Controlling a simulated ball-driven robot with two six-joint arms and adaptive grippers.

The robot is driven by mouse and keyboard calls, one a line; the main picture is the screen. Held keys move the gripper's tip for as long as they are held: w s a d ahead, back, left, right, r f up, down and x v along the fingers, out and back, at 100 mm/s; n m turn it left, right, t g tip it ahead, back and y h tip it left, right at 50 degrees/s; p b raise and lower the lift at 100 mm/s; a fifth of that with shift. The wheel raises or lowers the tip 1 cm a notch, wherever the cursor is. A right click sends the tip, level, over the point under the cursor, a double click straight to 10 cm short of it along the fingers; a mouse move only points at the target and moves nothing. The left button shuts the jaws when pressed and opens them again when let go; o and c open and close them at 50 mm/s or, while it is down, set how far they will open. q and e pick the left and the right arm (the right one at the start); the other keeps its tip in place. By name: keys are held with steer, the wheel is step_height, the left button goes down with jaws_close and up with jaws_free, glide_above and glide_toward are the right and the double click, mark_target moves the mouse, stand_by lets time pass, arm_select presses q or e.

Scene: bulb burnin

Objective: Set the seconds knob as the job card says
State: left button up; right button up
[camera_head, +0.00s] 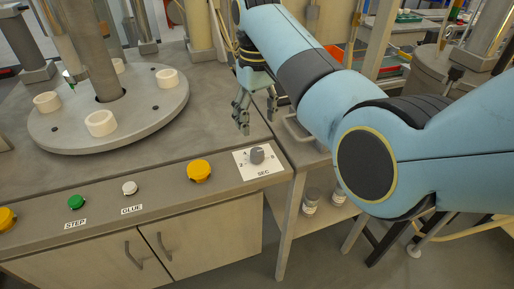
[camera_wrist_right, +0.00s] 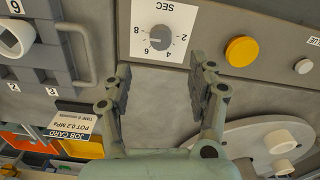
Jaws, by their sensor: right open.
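The seconds knob (camera_head: 257,155) is a grey dial on a white plate marked SEC, at the right end of the bench's front panel. In the right wrist view, the knob (camera_wrist_right: 160,37) shows upside down with marks 2, 4, 6 and 8 around it; its pointer direction is hard to tell. My right gripper (camera_head: 256,108) is open and empty, above the bench behind the knob; in the wrist view its fingers (camera_wrist_right: 163,78) are apart, just short of the dial plate. The job card (camera_wrist_right: 76,132) reads POT 0.2 MPa; its small TIME line seems to show 6. My left gripper is out of view.
Yellow buttons (camera_head: 199,171), a green STEP button (camera_head: 76,202) and a white GLUE button (camera_head: 129,188) line the panel. A round turntable (camera_head: 60,137) with white rings stands at the left. A metal handle (camera_wrist_right: 83,50) lies beside the dial in the wrist view.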

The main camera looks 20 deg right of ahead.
mark_target(257, 151)
step_height(257, 151, down, 9)
steer(key=shift+s+b, duration=0.1)
steer(key=shift+b, duration=0.35)
steer(key=shift+f, duration=0.3)
steer(key=shift+c, duration=0.4)
steer(key=c, duration=1.1)
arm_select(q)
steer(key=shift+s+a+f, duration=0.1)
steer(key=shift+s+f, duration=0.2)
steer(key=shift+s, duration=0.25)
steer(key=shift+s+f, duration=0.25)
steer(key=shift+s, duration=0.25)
arm_select(e)
steer(key=shift+o, duration=0.2)
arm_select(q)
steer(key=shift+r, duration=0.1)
